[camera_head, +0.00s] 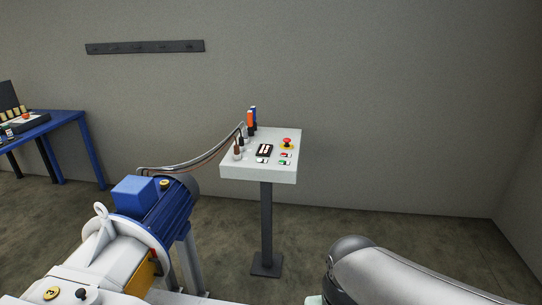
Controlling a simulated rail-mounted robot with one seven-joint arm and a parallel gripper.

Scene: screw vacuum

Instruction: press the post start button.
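A light grey control post (258,172) stands on a dark column in the middle of the head camera view. Its sloped top carries a red mushroom button on a yellow base (287,143). Below that are a small red button (284,155) and a small green button (284,162), each beside a white label. The labels are too small to read, so I cannot tell which button is the start one by its text. My arm (410,278) shows at the bottom right, apart from the post. My gripper is outside the picture.
A large pump with a blue motor (167,205) stands at the lower left, with cables (195,163) running to the post. A blue table (62,122) with items is at the far left. A rack (145,47) hangs on the wall. Floor right of the post is clear.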

